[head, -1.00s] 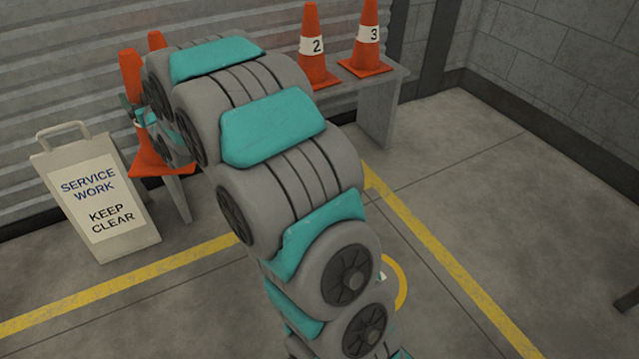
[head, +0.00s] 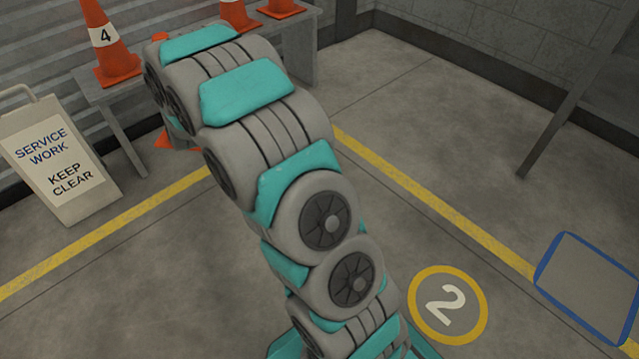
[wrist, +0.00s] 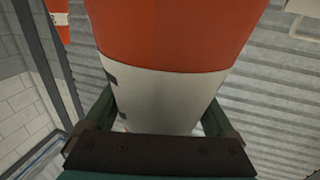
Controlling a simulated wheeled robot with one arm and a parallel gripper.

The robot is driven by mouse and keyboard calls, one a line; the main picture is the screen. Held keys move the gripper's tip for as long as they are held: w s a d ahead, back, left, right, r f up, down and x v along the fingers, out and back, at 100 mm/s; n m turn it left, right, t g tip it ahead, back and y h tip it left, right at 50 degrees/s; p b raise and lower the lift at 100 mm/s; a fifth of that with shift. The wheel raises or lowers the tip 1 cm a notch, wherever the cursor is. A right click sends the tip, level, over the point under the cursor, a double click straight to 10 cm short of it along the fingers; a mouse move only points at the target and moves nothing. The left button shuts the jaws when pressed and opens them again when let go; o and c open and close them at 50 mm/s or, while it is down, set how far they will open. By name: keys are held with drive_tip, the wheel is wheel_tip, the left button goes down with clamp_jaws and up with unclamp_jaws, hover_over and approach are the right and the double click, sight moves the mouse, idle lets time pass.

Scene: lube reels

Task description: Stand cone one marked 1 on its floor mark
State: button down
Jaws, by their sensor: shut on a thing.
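An orange cone with a white band (wrist: 165,98) fills the middle of the wrist view. My gripper (wrist: 158,112) is shut on it around the band, one jaw at each side. Only dark bits of its marking show at the band's left edge, so I cannot read the number. In the head view my arm hides my gripper and most of this cone; an orange piece of its base (head: 163,141) shows left of the arm, in front of the bench. No floor mark with a 1 is in view.
Cone 4 (head: 107,48) stands on the grey bench (head: 118,108), with two more cones (head: 238,14) (head: 281,8) further right. A service sign (head: 58,165) stands at left. A yellow ring marked 2 (head: 447,304) and a blue-outlined square (head: 590,290) lie on open floor at right.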

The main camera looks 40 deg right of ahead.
drive_tip(key=d+f+m+h, duration=0.1)
drive_tip(key=d+f, duration=0.1)
drive_tip(key=f, duration=0.2)
drive_tip(key=d+f+m+g+h+b, duration=0.1)
drive_tip(key=d+f+h, duration=0.1)
drive_tip(key=f, duration=0.1)
drive_tip(key=d+f+m+h, duration=0.1)
drive_tip(key=d+f+h, duration=0.1)
drive_tip(key=f, duration=0.2)
drive_tip(key=shift+s+d+f+g+b, duration=0.2)
drive_tip(key=shift+s+f+g+b, duration=0.05)
drive_tip(key=shift+f+g+b, duration=0.15)
drive_tip(key=s+d+f+m+g+h+b, duration=0.2)
drive_tip(key=s+d+f+m+g+h, duration=0.25)
drive_tip(key=s+d+f, duration=0.55)
drive_tip(key=s+d+f+m+g+h+b, duration=0.2)
drive_tip(key=s+d+f+m+g+h, duration=0.45)
drive_tip(key=f, duration=0.65)
drive_tip(key=d+f+n+y+b, duration=0.1)
drive_tip(key=d+f, duration=0.4)
drive_tip(key=d, duration=0.8)
drive_tip(key=shift+w+y+b, duration=0.3)
drive_tip(key=shift+w+y, duration=0.1)
drive_tip(key=shift+y, duration=0.1)
drive_tip(key=shift+f, duration=0.2)
unclamp_jaws()
